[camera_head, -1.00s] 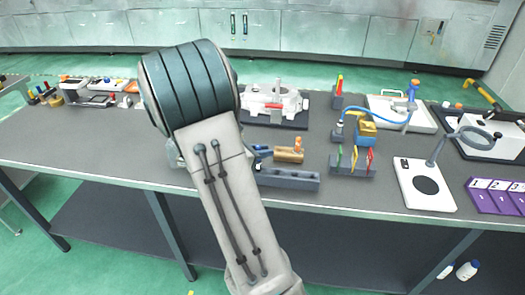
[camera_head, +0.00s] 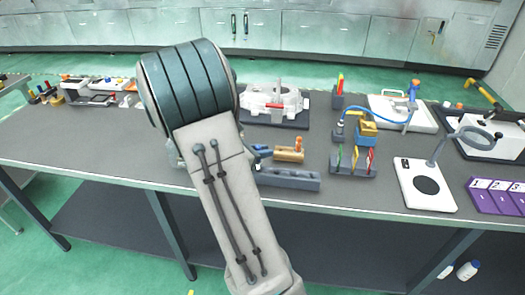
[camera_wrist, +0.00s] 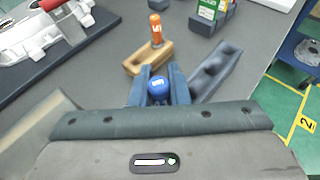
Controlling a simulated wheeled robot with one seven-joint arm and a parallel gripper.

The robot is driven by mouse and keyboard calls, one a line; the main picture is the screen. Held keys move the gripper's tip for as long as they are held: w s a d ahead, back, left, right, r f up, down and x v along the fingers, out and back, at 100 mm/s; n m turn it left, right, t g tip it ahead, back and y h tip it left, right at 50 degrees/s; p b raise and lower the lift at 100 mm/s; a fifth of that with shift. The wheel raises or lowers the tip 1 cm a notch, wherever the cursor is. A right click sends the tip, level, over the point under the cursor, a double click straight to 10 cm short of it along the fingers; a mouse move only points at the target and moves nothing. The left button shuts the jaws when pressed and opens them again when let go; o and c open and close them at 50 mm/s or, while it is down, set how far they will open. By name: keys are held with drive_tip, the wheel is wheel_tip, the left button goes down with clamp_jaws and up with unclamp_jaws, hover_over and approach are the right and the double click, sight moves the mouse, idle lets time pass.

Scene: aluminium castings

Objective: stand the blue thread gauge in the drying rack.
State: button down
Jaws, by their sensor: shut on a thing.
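The blue thread gauge (camera_wrist: 159,88) shows in the wrist view as a round blue top with a white mark. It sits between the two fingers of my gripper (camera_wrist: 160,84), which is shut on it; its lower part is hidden. In the head view my arm covers most of the gripper, with a bit of blue beside the arm. Which thing is the drying rack I cannot tell for sure. A long grey block with hollows (camera_head: 290,179), also in the wrist view (camera_wrist: 216,72), lies just right of my gripper and looks empty.
A wooden block (camera_head: 288,155) holding an upright orange-topped gauge (camera_wrist: 155,29) stands just beyond my gripper. A slotted dark holder with coloured cards (camera_head: 352,171) is to the right. A casting on a dark plate (camera_head: 272,104) lies behind. The bench front left is clear.

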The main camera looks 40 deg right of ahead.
drive_tip(key=shift+f+b, duration=0.45)
drive_tip(key=shift+f, duration=0.1)
drive_tip(key=shift+r, duration=0.2)
drive_tip(key=shift+r+p, duration=0.4)
drive_tip(key=shift+p, duration=0.1)
